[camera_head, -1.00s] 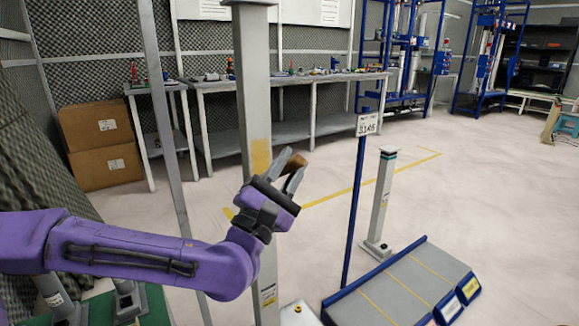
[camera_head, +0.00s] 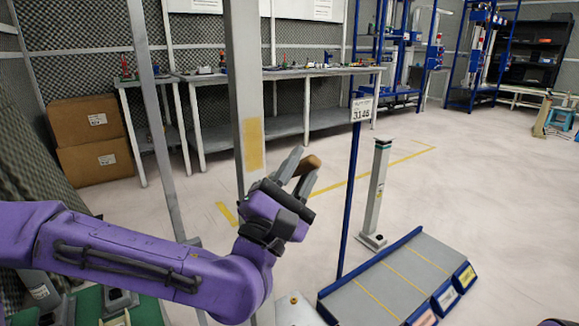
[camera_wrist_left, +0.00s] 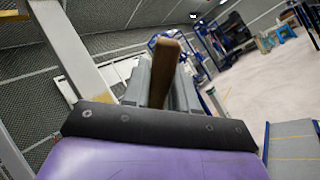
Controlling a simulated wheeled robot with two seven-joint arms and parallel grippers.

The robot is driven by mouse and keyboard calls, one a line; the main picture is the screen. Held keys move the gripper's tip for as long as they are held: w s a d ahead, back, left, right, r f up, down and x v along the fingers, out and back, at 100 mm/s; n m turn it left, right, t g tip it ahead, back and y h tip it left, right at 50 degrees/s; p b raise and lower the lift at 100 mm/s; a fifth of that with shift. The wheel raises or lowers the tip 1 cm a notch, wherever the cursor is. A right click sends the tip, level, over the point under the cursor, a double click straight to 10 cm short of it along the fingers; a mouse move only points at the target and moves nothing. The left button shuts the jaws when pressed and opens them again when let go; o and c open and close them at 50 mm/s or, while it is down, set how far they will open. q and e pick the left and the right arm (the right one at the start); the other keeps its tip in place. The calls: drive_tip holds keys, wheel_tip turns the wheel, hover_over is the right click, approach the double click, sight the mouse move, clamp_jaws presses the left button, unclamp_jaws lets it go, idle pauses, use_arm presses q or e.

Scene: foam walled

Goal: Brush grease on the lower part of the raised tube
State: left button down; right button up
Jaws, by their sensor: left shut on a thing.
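My left gripper (camera_head: 297,176) is shut on the brown handle of a brush (camera_head: 311,164); its rounded end sticks out past the fingers. The brush also shows upright between the fingers in the left wrist view (camera_wrist_left: 163,72). Its bristles are not visible. The raised tube is a tall grey square column (camera_head: 243,75) with a yellowish grease-coloured patch (camera_head: 253,144) on its lower part. The gripper is in front of the column, just right of and below the patch. I cannot tell whether the brush touches the column. My right gripper is not in view.
A thin grey post (camera_head: 148,110) stands left of the column. A blue post with a sign (camera_head: 362,109) and a short grey column (camera_head: 376,190) stand to the right. A grey ramp with blue edges (camera_head: 400,282) lies at lower right. Cardboard boxes (camera_head: 93,135) stand behind.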

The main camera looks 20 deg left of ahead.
use_arm(q)
drive_tip(key=shift+s+d, duration=0.25)
drive_tip(key=shift+d, duration=0.05)
drive_tip(key=shift+s+d+b, duration=0.5)
drive_tip(key=shift+s+d, duration=0.4)
drive_tip(key=shift+d, duration=0.3)
